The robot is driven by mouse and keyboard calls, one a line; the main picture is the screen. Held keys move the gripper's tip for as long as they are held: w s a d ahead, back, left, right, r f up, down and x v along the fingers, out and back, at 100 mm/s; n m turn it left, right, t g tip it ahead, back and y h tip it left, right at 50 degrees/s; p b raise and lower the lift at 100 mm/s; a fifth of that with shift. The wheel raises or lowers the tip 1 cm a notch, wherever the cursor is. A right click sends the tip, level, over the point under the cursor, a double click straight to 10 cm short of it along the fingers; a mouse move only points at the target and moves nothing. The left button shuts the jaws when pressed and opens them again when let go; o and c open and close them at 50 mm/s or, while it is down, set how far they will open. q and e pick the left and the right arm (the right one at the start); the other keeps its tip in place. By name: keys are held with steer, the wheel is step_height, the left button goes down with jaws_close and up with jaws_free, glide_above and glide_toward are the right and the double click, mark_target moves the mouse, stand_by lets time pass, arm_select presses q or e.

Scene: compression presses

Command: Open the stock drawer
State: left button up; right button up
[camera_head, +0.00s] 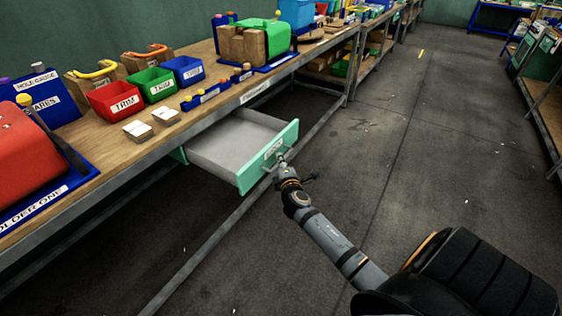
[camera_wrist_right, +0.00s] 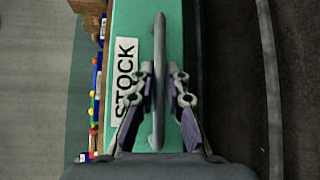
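The stock drawer (camera_head: 222,151) is pulled well out from under the workbench, and its pale grey inside is empty. Its teal front (camera_head: 285,140) carries a STOCK label (camera_wrist_right: 125,82) and a grey bar handle (camera_wrist_right: 158,60). My right gripper (camera_head: 283,163) is at this handle, with the arm reaching in from the lower right. In the right wrist view the two fingers (camera_wrist_right: 158,98) lie close on either side of the bar and appear shut on it. The exact contact is hard to see. My left gripper is not in view.
The wooden bench top (camera_head: 185,133) bears red, green and blue bins, a red press (camera_head: 35,150), a green press (camera_head: 262,40) and small white blocks. A metal lower rail (camera_head: 205,262) runs below the drawer. The dark floor (camera_head: 420,150) to the right is clear.

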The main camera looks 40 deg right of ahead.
steer(key=o, duration=0.3)
steer(key=v, duration=1.2)
steer(key=shift+f, duration=0.15)
